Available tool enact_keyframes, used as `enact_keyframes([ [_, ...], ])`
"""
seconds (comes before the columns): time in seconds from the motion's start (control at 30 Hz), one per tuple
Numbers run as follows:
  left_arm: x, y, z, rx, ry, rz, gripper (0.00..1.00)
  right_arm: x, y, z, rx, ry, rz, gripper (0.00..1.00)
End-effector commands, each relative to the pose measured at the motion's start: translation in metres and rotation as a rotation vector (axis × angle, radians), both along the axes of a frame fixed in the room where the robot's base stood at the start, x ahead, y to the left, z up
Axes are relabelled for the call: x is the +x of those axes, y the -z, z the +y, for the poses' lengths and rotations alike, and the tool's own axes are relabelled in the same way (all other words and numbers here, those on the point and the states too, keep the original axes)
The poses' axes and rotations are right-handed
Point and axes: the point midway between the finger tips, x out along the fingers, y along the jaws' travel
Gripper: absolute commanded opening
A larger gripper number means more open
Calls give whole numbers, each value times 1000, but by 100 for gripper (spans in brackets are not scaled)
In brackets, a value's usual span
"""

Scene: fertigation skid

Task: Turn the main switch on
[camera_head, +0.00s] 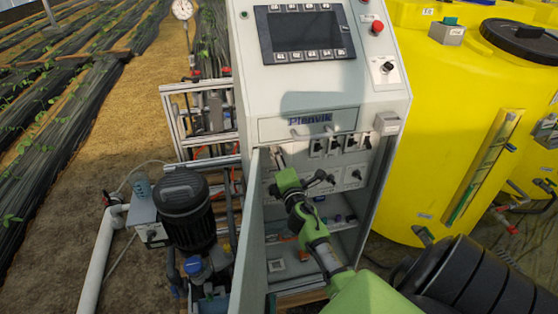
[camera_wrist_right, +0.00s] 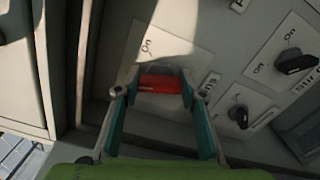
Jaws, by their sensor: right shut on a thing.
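The main switch has a red handle (camera_wrist_right: 160,82) on a light plate marked "On" (camera_wrist_right: 147,45) in the right wrist view. My right gripper (camera_wrist_right: 158,91) is shut on this handle, with one fingertip at each end. The handle lies across the wrist picture, and the "On" mark is above it, slightly left. In the head view my right gripper (camera_head: 280,162) reaches into the open cabinet (camera_head: 320,240) at its upper left, and the red handle is hidden there. My left gripper is not in view.
The open cabinet door (camera_head: 249,235) stands close left of my right arm. Black rotary switches (camera_wrist_right: 295,61) sit right of the red handle, with another (camera_wrist_right: 239,116) lower down. A panel with a screen (camera_head: 305,35) is above. A yellow tank (camera_head: 435,130) stands right.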

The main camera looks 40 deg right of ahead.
Motion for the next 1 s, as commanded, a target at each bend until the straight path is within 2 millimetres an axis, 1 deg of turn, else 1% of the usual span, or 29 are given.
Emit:
enact_keyframes([
  [0.03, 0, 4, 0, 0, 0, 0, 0, 0, 2, 0, 43, 0, -24, 16],
  [0.4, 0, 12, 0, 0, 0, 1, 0, 0, 3, 0, 352, 0, -192, 16],
  [0.7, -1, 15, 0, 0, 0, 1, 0, 0, 4, 1, 602, 0, -329, 16],
  [1.0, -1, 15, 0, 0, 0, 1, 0, 0, 4, 1, 814, 1, -445, 16],
])
